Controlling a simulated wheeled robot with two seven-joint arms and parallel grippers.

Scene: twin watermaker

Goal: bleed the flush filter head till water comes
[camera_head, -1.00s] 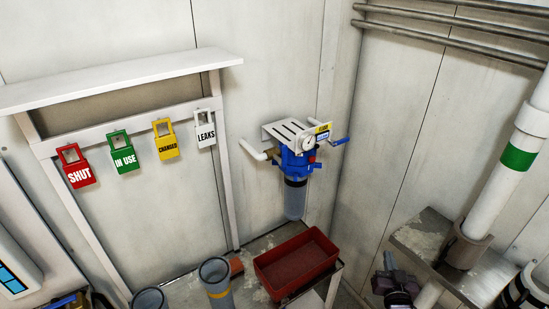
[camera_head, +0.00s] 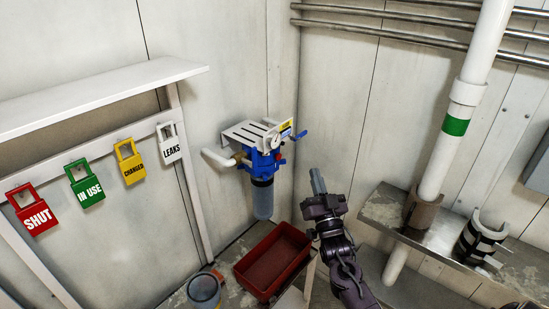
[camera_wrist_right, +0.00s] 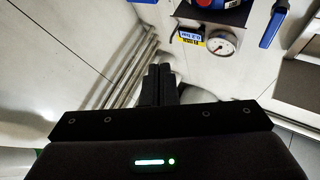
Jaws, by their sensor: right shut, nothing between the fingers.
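The flush filter head (camera_head: 262,158) is blue, with a clear grey-blue bowl (camera_head: 263,198) below it. It hangs under a white slotted bracket (camera_head: 252,133) on the wall. A small red part (camera_head: 282,161) shows on the head. My right gripper (camera_head: 317,181) is shut and empty, pointing up, right of the bowl and apart from it. In the right wrist view its fingers (camera_wrist_right: 158,73) are together; the gauge (camera_wrist_right: 222,42) and blue lever (camera_wrist_right: 273,25) appear upside down. No water is visible.
A red tray (camera_head: 272,262) sits below the filter, with a grey cup (camera_head: 204,290) to its left. A white pipe (camera_head: 456,128) with a green band stands at the right on a metal shelf (camera_head: 384,210). Coloured tags, including the white LEAKS tag (camera_head: 171,144), hang at left.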

